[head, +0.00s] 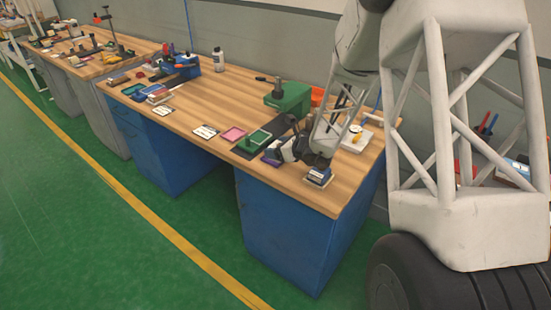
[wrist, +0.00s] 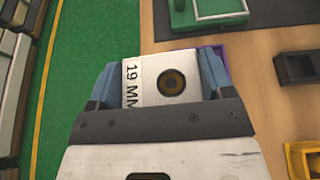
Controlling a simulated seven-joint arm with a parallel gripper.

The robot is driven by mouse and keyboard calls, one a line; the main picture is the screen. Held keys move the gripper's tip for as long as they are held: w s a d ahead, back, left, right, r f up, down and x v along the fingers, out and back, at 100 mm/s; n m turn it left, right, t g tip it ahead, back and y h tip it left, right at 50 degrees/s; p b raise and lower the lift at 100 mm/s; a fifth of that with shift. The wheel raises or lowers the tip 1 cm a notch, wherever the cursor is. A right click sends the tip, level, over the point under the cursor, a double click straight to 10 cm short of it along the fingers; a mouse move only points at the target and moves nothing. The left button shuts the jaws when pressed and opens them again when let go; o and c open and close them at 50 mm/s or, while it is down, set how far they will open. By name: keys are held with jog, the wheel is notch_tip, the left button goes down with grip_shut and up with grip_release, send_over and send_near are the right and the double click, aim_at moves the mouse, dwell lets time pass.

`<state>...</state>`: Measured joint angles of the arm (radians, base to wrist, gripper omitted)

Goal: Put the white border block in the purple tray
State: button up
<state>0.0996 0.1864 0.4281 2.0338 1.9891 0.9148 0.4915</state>
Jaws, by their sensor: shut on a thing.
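The block sits between the two blue fingers. The purple tray (wrist: 223,54) shows only as a strip beyond the block and the right finger; the rest is hidden. In the head view, my gripper (head: 284,152) is low over the table's front part, and a little of the purple tray (head: 270,161) shows beside it. I cannot tell whether the block touches the tray.
A green tray (head: 254,142) and a pink tray (head: 233,134) lie to the left on the wooden table (head: 200,110). A green machine (head: 290,99) stands behind. A dark holder (wrist: 298,67) is at right in the wrist view.

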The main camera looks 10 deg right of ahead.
aim_at(275, 143)
jog(key=s+d+f, duration=0.1)
jog(key=s, duration=0.8)
jog(key=shift+f, duration=0.3)
jog(key=shift+w+d, duration=0.1)
jog(key=shift+w, duration=0.05)
jog(key=w, duration=0.5)
jog(key=w+f, duration=0.1)
jog(key=w, duration=0.4)
jog(key=w+a, duration=0.1)
jog(key=w, duration=0.5)
jog(key=shift+f, duration=0.25)
jog(key=shift+f, duration=0.15)
jog(key=shift+f, duration=1.65)
jog(key=shift+s+f, duration=0.15)
jog(key=shift+f, duration=0.3)
